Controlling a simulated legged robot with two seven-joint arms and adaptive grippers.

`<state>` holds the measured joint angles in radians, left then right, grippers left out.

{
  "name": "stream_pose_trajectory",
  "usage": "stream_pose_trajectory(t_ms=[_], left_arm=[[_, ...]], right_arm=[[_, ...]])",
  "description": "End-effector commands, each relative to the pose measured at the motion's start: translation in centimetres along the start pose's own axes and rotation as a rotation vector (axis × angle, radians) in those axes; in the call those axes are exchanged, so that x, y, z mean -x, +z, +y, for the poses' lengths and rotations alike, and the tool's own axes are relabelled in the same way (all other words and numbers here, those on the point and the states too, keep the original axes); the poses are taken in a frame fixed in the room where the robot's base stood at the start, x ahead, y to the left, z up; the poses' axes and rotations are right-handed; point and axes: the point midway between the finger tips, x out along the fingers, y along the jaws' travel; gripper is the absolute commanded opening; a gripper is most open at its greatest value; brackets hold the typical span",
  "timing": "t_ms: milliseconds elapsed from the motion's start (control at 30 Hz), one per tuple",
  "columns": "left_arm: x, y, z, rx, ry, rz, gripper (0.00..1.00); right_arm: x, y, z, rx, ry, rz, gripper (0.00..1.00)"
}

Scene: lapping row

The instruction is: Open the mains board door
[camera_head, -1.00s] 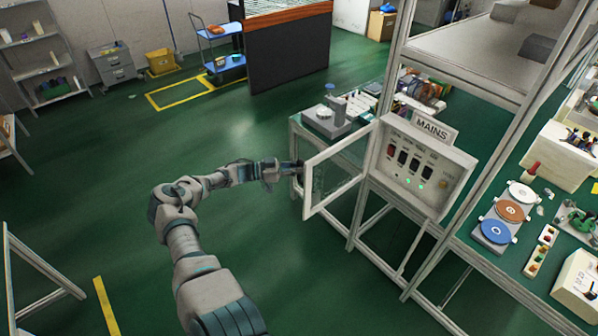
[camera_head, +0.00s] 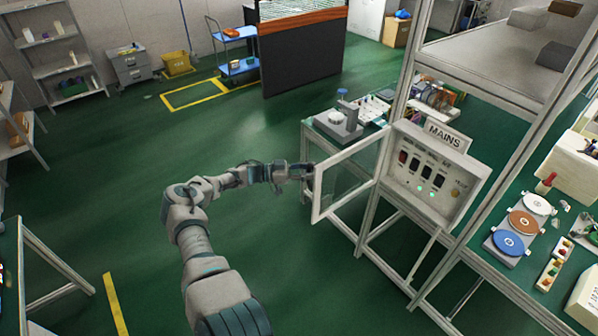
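The mains board (camera_head: 436,178) is a pale box with a MAINS sign (camera_head: 446,136) on top, dark switches and green lights on its face. Its white-framed clear door (camera_head: 347,177) stands swung wide open to the left, leaving the panel face uncovered. My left arm reaches in from the bottom. My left gripper (camera_head: 305,170) is at the door's free outer edge, close to or touching the frame. The fingers are too small to tell whether they grip it. My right gripper is out of view.
A bench with a grey device (camera_head: 338,122) stands behind the door. Open green floor (camera_head: 130,190) lies to the left. A blue trolley (camera_head: 238,66) stands at the back.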

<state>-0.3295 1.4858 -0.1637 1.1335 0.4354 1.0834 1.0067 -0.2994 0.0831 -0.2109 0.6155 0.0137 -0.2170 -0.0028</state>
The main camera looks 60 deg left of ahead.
Motion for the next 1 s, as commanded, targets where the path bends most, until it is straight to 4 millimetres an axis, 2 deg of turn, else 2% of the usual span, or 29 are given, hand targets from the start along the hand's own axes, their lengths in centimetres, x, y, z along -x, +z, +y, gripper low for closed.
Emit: stream_pose_trajectory(t_ms=[567, 733, 900, 1000], left_arm=[[4.0, 0.1, -0.2, 0.000, 0.002, -0.001, 0.41], [6.0, 0.0, -0.3, -0.003, -0.001, -0.002, 0.41], [9.3, 0.2, -0.4, -0.001, -0.002, -0.003, 0.41], [10.7, 0.3, -0.4, 0.001, -0.002, -0.001, 0.41]], right_arm=[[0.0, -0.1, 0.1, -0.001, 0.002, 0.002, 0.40], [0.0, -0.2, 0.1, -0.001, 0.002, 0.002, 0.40], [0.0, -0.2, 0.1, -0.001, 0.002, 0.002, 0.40], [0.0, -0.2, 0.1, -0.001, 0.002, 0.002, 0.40]])
